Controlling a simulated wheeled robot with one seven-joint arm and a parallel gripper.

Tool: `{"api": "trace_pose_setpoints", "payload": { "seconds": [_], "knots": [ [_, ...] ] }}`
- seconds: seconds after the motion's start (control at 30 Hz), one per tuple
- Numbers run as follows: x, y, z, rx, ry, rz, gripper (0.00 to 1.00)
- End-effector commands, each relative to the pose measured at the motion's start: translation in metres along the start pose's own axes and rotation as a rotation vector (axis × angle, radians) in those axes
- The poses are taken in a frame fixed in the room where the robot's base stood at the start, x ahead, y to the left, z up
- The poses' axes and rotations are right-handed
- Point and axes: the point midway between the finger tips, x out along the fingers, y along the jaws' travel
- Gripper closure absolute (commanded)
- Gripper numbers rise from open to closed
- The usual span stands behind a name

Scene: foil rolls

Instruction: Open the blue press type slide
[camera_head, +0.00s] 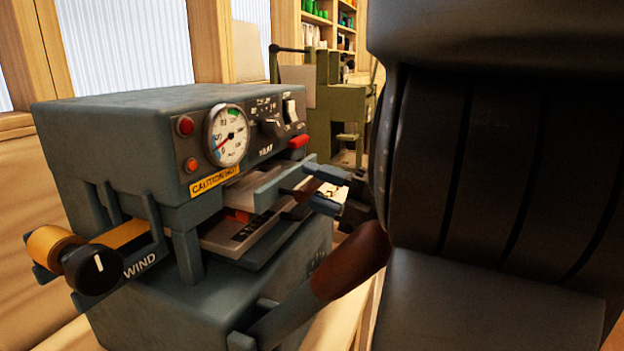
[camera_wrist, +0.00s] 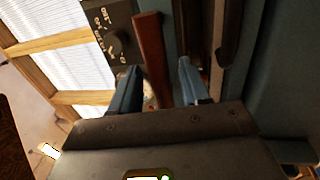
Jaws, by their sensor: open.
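The blue-grey press (camera_head: 110,135) stands at the left of the head view, with a dial gauge and a yellow caution label. Its type slide (camera_head: 232,232) shows as a flat plate in the opening under the label; how far it is out is hard to judge. My gripper (camera_head: 302,180) is at the front of this opening, with its blue-grey fingers apart. In the wrist view, my gripper (camera_wrist: 157,66) is open around a red-brown bar (camera_wrist: 150,45), one finger on each side. I cannot tell whether the fingers touch it.
A lever with a brown grip (camera_head: 350,262) rises from the press's lower front, just below my gripper. A knob marked WIND (camera_head: 92,270) sticks out at the left. A green machine (camera_head: 335,105) and shelves stand behind. My arm fills the right side.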

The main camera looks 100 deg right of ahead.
Motion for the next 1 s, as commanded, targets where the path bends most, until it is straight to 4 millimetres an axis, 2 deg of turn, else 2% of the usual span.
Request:
{"api": "trace_pose_setpoints", "payload": {
  "seconds": [0.13, 0.4, 0.87, 1.0],
  "knots": [
    [0.0069, 0.0, -0.0001, 0.001, 0.0, 0.0, 0.54],
    [0.0077, -0.0005, -0.0001, 0.001, 0.0, 0.0, 0.55],
    [0.0075, -0.0006, -0.0002, 0.001, 0.0, -0.001, 0.99],
    [0.0074, -0.0007, -0.0002, 0.001, 0.0, -0.001, 1.0]
  ]
}}
